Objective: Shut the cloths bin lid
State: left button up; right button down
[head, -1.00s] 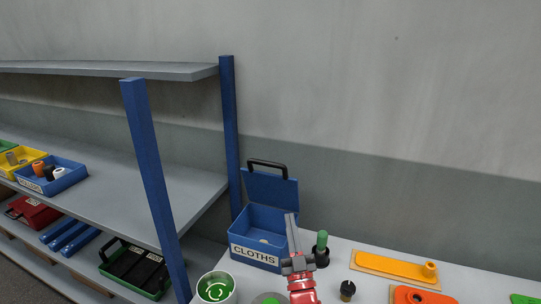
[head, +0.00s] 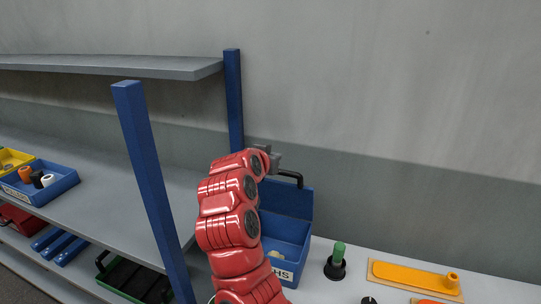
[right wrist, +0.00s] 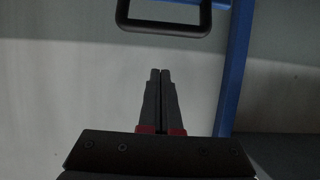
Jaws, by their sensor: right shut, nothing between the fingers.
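The blue cloths bin (head: 288,240) stands on the table, its left part and most of its label hidden behind my red right arm. Its lid (head: 292,203) is open, standing up at the back, with a black handle (head: 292,176) on its upper edge. My right gripper (head: 272,158) is raised near the lid's top, left of the handle; its fingers barely show there. In the right wrist view its fingers (right wrist: 160,72) are shut and empty, pointing towards the black handle (right wrist: 165,28) and apart from it in the picture. My left gripper is out of view.
A blue shelf post (head: 234,105) rises behind my right arm, and another (head: 150,185) stands to its left. A green-handled tool (head: 336,262) stands right of the bin. An orange plate with a knob (head: 410,276) lies farther right.

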jog(key=p+x, duration=0.2)
jog(key=x, duration=0.1)
jog(key=f+p+x, duration=0.1)
jog(key=p+x, duration=0.1)
jog(key=x, duration=0.2)
jog(key=shift+a+p, duration=0.1)
jog(key=shift+p, duration=0.2)
jog(key=shift+s+a+f+p, duration=0.15)
jog(key=shift+s+f+p, duration=0.15)
jog(key=shift+s, duration=0.1)
jog(key=shift+s+a+f+p, duration=0.2)
jog(key=shift+s+p, duration=0.1)
jog(key=shift+s, duration=0.15)
jog(key=shift+s+f, duration=0.25)
jog(key=shift+f, duration=0.05)
